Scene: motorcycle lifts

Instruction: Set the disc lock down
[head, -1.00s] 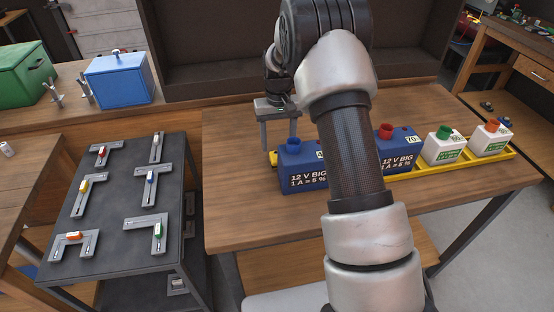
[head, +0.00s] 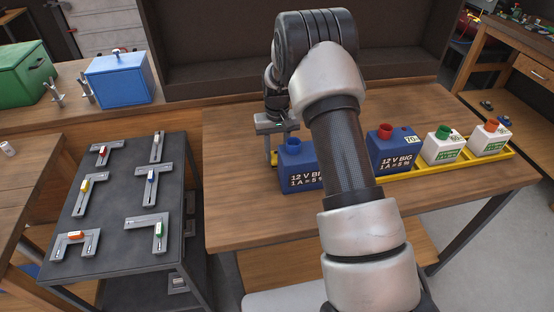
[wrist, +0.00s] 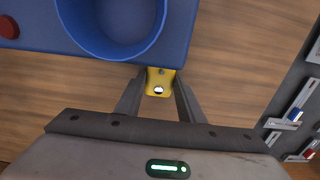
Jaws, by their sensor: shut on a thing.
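My gripper (wrist: 160,82) points down, its fingers closed in on a yellow tab (wrist: 161,78) with a dark hole that holds something pale. In the head view my gripper (head: 271,162) is low over the table, left of the blue box (head: 298,163).
Another blue box (head: 393,150) and two white boxes (head: 443,147) stand along the tray. A dark cart (head: 118,256) at left carries several grey brackets with coloured pieces. The wooden table (head: 270,220) is clear in front. A blue case (head: 121,80) stands behind the cart.

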